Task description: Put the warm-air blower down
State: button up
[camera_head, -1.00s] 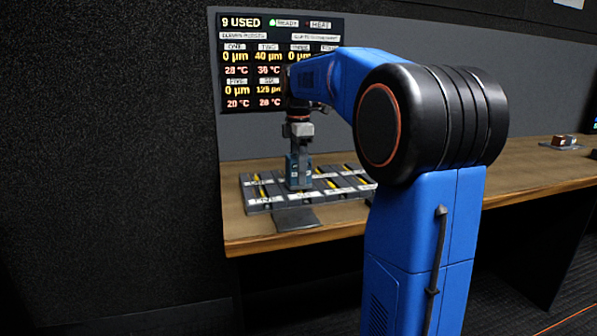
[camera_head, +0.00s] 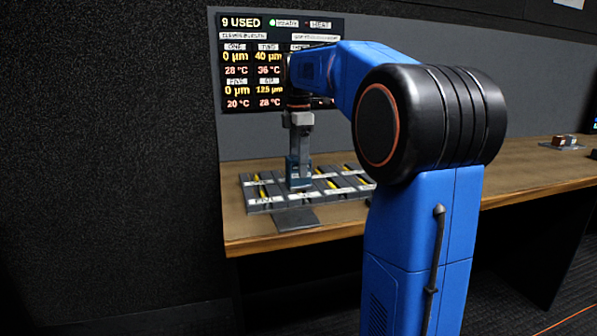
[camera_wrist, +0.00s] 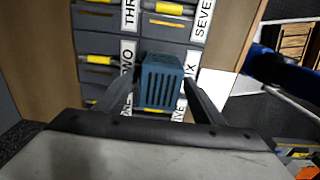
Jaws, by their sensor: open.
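The warm-air blower (camera_wrist: 162,80) is a small blue-teal box with dark vent slots. In the wrist view it stands on the labelled grey panel, near the TWO and SIX labels. My gripper (camera_wrist: 160,98) is open, with one finger on each side of the blower. I cannot tell whether a finger touches it. In the head view the blower (camera_head: 298,172) stands upright on the panel on the bench, directly below my gripper (camera_head: 299,150). Its underside is hidden.
The grey panel (camera_head: 262,203) has several slots with yellow strips and white labels. A dark flat plate (camera_head: 296,219) lies in front of it. A wall display (camera_head: 235,105) stands behind. The wooden bench (camera_head: 520,178) is mostly clear to the right, with small items (camera_head: 564,141) farther back.

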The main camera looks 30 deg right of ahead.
notch_tip(320, 180, up, 9)
jog(key=shift+r, duration=0.1)
dwell(0.3)
dwell(0.4)
